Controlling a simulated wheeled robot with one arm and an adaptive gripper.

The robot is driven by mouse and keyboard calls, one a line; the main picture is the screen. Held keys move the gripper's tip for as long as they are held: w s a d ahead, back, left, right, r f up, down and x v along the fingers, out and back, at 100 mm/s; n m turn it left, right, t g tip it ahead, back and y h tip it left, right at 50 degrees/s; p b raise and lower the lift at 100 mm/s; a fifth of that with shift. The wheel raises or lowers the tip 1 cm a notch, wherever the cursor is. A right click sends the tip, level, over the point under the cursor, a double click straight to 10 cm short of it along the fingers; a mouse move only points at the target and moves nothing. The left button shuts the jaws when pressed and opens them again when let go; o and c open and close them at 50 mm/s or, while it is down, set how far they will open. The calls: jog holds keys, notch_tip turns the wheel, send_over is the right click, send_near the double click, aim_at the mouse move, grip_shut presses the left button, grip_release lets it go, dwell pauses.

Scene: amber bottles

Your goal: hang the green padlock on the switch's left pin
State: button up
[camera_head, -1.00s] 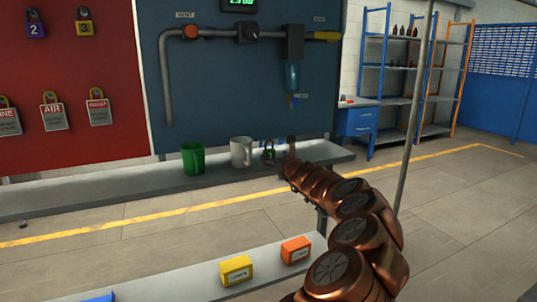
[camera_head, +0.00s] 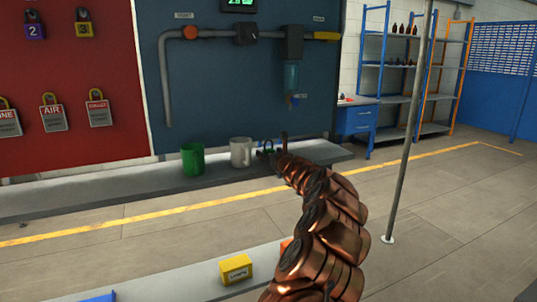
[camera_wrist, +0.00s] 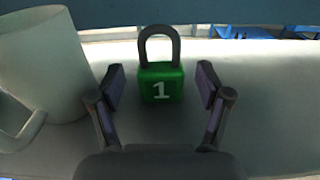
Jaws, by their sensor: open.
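The green padlock (camera_wrist: 161,84), marked with a white 1 and with a dark shackle, stands upright on the grey shelf in the wrist view. My gripper (camera_wrist: 160,88) is open, with one finger on each side of the padlock; a gap shows between each finger and the padlock. In the head view my gripper (camera_head: 277,150) is at the shelf to the right of the mugs, and it mostly hides the padlock. I cannot make out the switch's left pin in either view.
A white mug (camera_wrist: 42,70) stands close to the left of my gripper; it also shows in the head view (camera_head: 241,152). A green mug (camera_head: 193,159) is further left on the shelf (camera_head: 110,189). A yellow box (camera_head: 236,269) sits on the nearer surface.

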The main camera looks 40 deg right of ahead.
jog(key=c, duration=1.4)
jog(key=shift+r+p, duration=0.4)
jog(key=shift+r, duration=1.45)
jog(key=shift+s+a+r+b, duration=0.2)
jog(key=shift+s+a+b, duration=0.7)
jog(key=shift+s+a, duration=0.95)
jog(key=shift+s+a+r+b, duration=0.25)
jog(key=shift+s+a+b, duration=0.75)
jog(key=shift+s, duration=1.6)
jog(key=shift+s+a+r+b, duration=0.2)
jog(key=shift+s+a+b, duration=0.55)
jog(key=shift+s+a, duration=1.15)
